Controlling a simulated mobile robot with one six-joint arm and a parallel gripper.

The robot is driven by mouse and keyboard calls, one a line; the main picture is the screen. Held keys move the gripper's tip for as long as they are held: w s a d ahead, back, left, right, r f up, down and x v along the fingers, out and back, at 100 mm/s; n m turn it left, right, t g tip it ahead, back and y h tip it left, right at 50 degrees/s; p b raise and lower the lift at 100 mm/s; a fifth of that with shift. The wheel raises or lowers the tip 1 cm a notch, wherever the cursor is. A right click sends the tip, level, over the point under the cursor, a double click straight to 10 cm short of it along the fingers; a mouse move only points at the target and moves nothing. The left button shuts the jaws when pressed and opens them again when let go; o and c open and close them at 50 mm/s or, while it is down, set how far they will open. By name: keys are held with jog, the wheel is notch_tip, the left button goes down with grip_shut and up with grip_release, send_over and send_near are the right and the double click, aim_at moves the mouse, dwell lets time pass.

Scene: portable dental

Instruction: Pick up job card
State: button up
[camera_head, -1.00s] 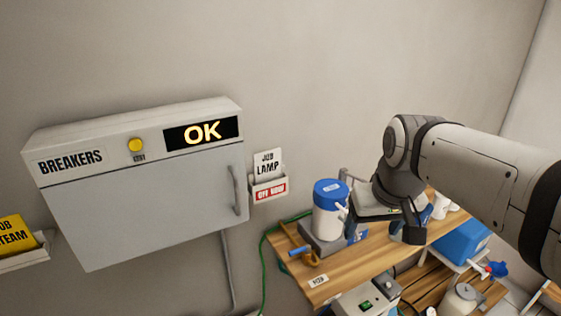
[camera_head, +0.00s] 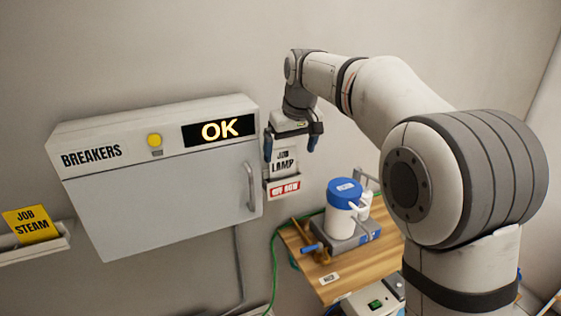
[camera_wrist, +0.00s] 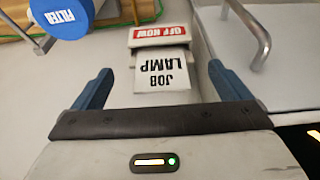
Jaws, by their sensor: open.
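A white job card (camera_head: 284,161) reading "JOB LAMP" stands upright in a small wall holder (camera_head: 284,187) with a red "OFF NOW" label, just right of the breaker cabinet. My gripper (camera_head: 290,144) is open with its fingers pointing down, just above and around the card's upper part in the head view. In the wrist view the card (camera_wrist: 162,71) appears upside down between the two blue fingers, with a gap on each side. I cannot tell how far the fingertips are from it in depth. A yellow card (camera_head: 31,223) reading "JOB STEAM" rests in another wall holder (camera_head: 50,243) at the left.
The breaker cabinet (camera_head: 160,200) with its handle (camera_head: 251,187) is close on the left of the card. Below right, a wooden table (camera_head: 345,279) carries a blue-lidded white canister (camera_head: 344,205). A green cable hangs along the wall.

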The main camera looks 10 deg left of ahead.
aim_at(282, 154)
jog(key=shift+w+a+r+p, duration=0.1)
jog(key=shift+w+a+p, duration=0.2)
jog(key=shift+w+a, duration=0.35)
jog(key=shift+w+a+p, duration=0.3)
jog(key=shift+w+a, duration=0.1)
jog(key=shift+w, duration=0.4)
jog(key=x, duration=0.5)
jog(key=shift+w+p, duration=0.1)
jog(key=shift+p, duration=0.25)
jog(key=shift+c, duration=0.6)
jog(key=c, duration=0.9)
jog(key=shift+c, duration=0.2)
